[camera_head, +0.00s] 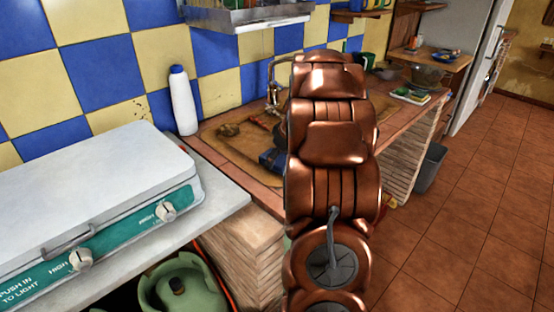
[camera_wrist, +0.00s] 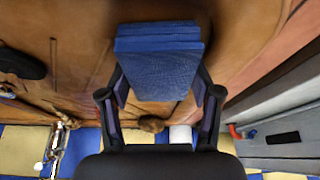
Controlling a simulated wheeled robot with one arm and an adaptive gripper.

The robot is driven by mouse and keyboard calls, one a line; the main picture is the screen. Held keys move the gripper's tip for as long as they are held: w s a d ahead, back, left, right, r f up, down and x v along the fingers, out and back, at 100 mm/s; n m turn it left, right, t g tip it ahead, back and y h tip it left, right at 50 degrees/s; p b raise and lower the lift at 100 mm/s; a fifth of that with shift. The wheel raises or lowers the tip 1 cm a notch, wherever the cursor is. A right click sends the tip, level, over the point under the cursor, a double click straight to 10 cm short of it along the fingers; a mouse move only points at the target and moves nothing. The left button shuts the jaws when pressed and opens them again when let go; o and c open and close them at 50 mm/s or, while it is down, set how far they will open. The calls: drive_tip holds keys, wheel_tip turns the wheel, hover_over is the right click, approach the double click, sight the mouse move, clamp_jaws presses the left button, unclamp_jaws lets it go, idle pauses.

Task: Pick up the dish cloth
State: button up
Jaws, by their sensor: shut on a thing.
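The dish cloth is a blue, folded, layered block (camera_wrist: 160,70). In the wrist view it sits between the two dark fingers of my gripper (camera_wrist: 161,90), which are shut on it from both sides. In the head view part of the blue cloth (camera_head: 271,160) shows just left of my copper-coloured arm, over the brown counter top. The arm hides the rest of the cloth and most of my gripper there. I cannot tell whether the cloth touches the counter or is raised above it.
A white bottle (camera_head: 183,101) stands by the checkered wall. A white stove (camera_head: 95,200) is at the left, with a green gas cylinder (camera_head: 183,285) below. A tap (camera_head: 273,85) rises behind the cloth. A grey bin (camera_head: 430,167) stands right; the tiled floor there is free.

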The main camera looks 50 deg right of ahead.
drive_tip(key=shift+r, duration=0.4)
wheel_tip(320, 180, up, 10)
drive_tip(key=shift+f+b, duration=0.2)
drive_tip(key=shift+b, duration=0.1)
